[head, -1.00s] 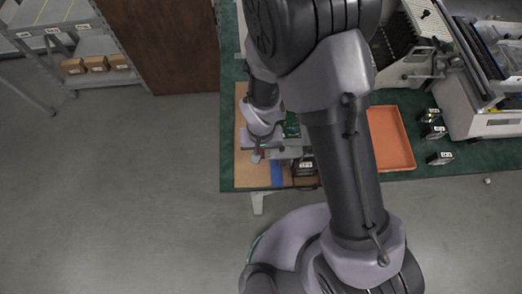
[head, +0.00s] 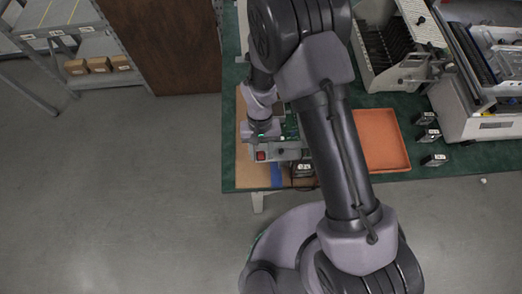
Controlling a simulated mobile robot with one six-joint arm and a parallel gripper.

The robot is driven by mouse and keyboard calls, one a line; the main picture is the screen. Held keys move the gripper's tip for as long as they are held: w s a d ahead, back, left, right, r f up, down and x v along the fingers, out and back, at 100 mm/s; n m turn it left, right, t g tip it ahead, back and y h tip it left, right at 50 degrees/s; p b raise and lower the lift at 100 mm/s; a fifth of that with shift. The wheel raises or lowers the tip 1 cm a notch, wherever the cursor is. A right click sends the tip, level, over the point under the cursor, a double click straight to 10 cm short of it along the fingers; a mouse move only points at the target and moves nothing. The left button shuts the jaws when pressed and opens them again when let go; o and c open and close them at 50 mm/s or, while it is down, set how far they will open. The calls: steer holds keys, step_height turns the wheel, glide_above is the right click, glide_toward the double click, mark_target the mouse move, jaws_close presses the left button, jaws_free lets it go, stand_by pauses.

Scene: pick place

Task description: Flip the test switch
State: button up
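A red switch (head: 261,155) shows on the front left of a grey test unit (head: 286,154), on a tan board on the green table. Which way the switch is set is too small to tell. A green circuit board (head: 291,127) shows partly behind the unit, half covered by my arm. My gripper (head: 263,133) is at the end of the wrist, just behind the switch in the picture and seemingly above the unit. The wrist hides its fingers, so I cannot see whether they are open or touching anything.
An orange tray (head: 382,142) lies right of my arm. Three small black labelled boxes (head: 429,135) stand right of the tray. A black labelled device (head: 303,170) sits near the table's front edge. Large machines fill the back right. A shelf (head: 72,45) with cardboard boxes stands left.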

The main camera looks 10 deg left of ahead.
steer(key=shift+r, duration=0.1)
steer(key=p+v, duration=0.3)
steer(key=v, duration=1.4)
steer(key=shift+r+p, duration=0.15)
steer(key=shift+p, duration=0.15)
steer(key=shift+d, duration=0.1)
